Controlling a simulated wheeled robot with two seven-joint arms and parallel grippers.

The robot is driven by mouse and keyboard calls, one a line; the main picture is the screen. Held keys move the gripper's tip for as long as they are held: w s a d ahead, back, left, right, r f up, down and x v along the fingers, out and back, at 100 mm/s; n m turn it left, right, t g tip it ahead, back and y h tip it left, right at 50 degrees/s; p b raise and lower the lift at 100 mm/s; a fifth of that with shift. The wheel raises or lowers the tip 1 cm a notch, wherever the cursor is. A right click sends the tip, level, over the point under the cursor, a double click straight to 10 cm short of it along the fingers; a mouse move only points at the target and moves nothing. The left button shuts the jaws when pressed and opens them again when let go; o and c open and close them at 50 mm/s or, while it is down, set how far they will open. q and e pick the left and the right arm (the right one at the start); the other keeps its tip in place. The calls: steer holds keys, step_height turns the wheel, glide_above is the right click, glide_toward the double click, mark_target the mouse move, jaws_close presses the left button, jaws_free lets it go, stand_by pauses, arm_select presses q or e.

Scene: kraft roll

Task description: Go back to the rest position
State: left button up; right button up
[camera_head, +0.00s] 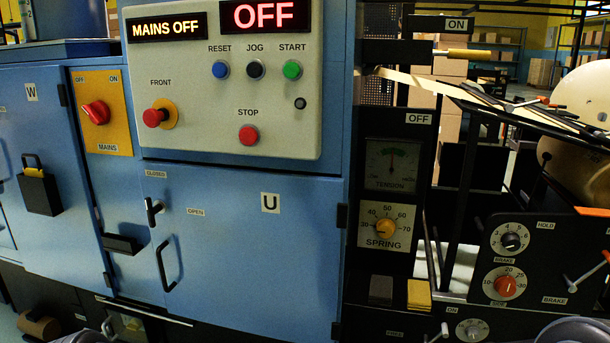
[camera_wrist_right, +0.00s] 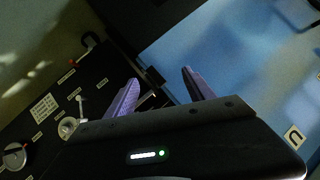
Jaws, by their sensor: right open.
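My right gripper (camera_wrist_right: 157,85) shows in the right wrist view with its two purple fingers apart. Nothing is between them. In that view the fingers point toward a blue panel (camera_wrist_right: 235,50) and a dark labelled panel (camera_wrist_right: 60,105), and I cannot tell the distance. In the head view neither gripper's fingers show. Only rounded grey parts, probably of my arms, show at the bottom edge, left and right. My left gripper is not seen.
A blue machine cabinet (camera_head: 240,235) with a control panel (camera_head: 205,95) stands close ahead. Its displays read MAINS OFF (camera_head: 167,28) and OFF (camera_head: 264,14). The lower door (camera_head: 230,270) looks shut. Dials and levers, including a brake knob (camera_head: 505,285), stick out at the right.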

steer(key=s+d+f+n+g+y, duration=0.15)
steer(key=s+f+g, duration=0.95)
steer(key=s+f, duration=1.6)
arm_select(q)
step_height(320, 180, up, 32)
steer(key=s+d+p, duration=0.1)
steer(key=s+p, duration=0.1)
steer(key=p, duration=2.9)
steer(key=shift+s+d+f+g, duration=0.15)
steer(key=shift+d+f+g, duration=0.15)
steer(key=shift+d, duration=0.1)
arm_select(e)
step_height(320, 180, up, 32)
steer(key=s+a+n, duration=0.1)
steer(key=s, duration=0.1)
steer(key=shift+s, duration=0.3)
steer(key=shift+c, duration=0.5)
